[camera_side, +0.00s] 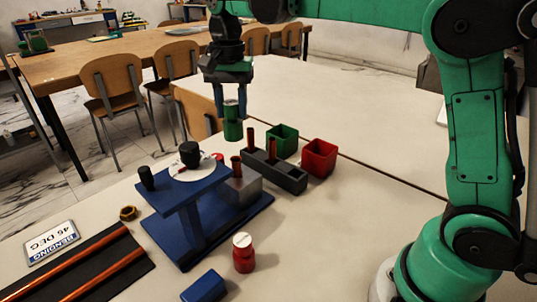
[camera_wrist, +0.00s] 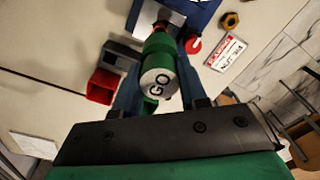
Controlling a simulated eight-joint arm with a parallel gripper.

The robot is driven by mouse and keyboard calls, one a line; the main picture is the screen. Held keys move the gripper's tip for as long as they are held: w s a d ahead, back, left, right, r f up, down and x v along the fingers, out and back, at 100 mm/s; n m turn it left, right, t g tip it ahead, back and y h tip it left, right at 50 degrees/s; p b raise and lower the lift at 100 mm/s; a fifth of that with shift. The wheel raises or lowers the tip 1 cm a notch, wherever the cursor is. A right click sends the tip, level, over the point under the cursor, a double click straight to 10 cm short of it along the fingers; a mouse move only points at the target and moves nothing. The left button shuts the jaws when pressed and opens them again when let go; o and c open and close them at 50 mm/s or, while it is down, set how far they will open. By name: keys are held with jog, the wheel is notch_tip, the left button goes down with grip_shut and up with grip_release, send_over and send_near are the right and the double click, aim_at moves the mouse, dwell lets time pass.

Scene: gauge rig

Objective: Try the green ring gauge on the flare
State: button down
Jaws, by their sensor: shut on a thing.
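The green ring gauge (camera_side: 232,127) is a green cylinder, held upright between the two fingers of my gripper (camera_side: 229,104). In the wrist view, its pale end marked GO (camera_wrist: 159,82) faces the camera between the fingers. The flare (camera_side: 236,160) is the widened top of a short copper tube on the grey block of the blue stand. In the side view the gauge's lower end appears above the flare with a gap between them. I cannot tell whether they are lined up in depth. A red gauge (camera_side: 243,258) with a pale top stands on the table, in front of the stand.
Beside the flare is a dark grey rack (camera_side: 287,176) with upright copper tubes. A green bin (camera_side: 284,138) and a red bin (camera_side: 319,158) stand behind it. The blue stand (camera_side: 193,225) also carries a white dial and black knobs. Open table lies to the right.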

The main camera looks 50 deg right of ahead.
aim_at(233, 127)
jog(key=shift+f, duration=0.25)
jog(key=shift+f, duration=1.95)
jog(key=shift+f, duration=1.2)
dwell(1.5)
jog(key=shift+r, duration=3)
